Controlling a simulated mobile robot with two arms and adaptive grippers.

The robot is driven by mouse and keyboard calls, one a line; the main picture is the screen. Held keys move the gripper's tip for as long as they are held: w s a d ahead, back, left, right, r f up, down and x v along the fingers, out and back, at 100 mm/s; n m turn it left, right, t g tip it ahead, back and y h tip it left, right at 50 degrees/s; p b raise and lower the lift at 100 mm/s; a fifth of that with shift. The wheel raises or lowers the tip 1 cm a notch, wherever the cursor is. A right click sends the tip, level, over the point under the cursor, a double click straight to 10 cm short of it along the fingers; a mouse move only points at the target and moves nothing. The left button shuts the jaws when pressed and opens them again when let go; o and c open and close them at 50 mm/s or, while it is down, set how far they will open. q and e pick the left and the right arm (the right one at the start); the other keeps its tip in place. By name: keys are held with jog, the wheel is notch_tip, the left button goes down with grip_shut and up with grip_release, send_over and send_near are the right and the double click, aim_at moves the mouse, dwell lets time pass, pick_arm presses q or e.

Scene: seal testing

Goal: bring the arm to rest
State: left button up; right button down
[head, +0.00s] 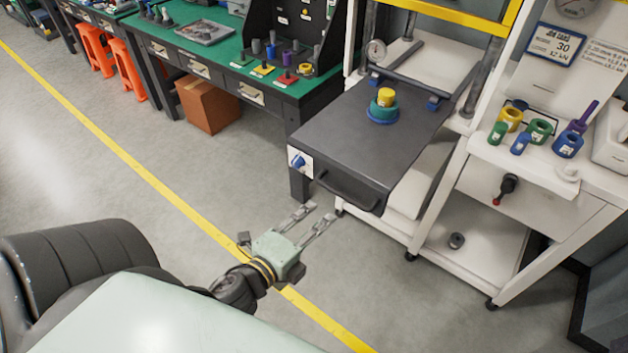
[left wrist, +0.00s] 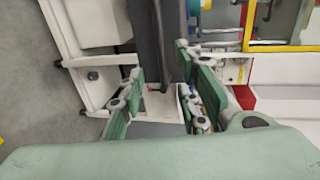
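My left gripper (head: 312,219) is open and empty. It hangs over the grey floor in front of the dark pulled-out platen (head: 340,130) of the test press, apart from its handle (head: 348,190). In the left wrist view my left gripper (left wrist: 155,92) shows its two green fingers spread wide, with nothing between them but the background. On the platen stands a stack of a yellow piece (head: 386,97) on a teal and blue base (head: 383,113). My right gripper is in neither view.
A white shelf (head: 530,165) at right holds several coloured rings and plugs, with a black red-tipped lever (head: 505,190) below. A green workbench (head: 190,45) stands at the back, with a cardboard box (head: 207,104) under it. Grey floor at left is clear, crossed by a yellow line (head: 130,155).

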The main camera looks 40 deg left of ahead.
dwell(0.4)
pick_arm(q)
jog(key=s+f+n+g, duration=0.2)
jog(key=s+f+n, duration=0.1)
jog(key=f, duration=0.7)
jog(key=s+f+n+g+y, duration=0.1)
jog(key=s+f+n+g, duration=0.2)
jog(key=f, duration=0.7)
jog(key=s+f+n+g, duration=0.2)
jog(key=s+f, duration=0.2)
jog(key=f, duration=0.7)
jog(key=s+d+f+n+g, duration=0.1)
jog(key=s+f+n+g, duration=0.2)
jog(key=s+f, duration=0.5)
jog(key=s+d+f+n+g, duration=0.1)
jog(key=s+f+n+g, duration=0.3)
jog(key=s+f, duration=0.4)
jog(key=s, duration=0.5)
jog(key=shift+s+d+f+n, duration=0.15)
jog(key=shift+d+f+n, duration=0.15)
jog(key=shift+d+f, duration=0.1)
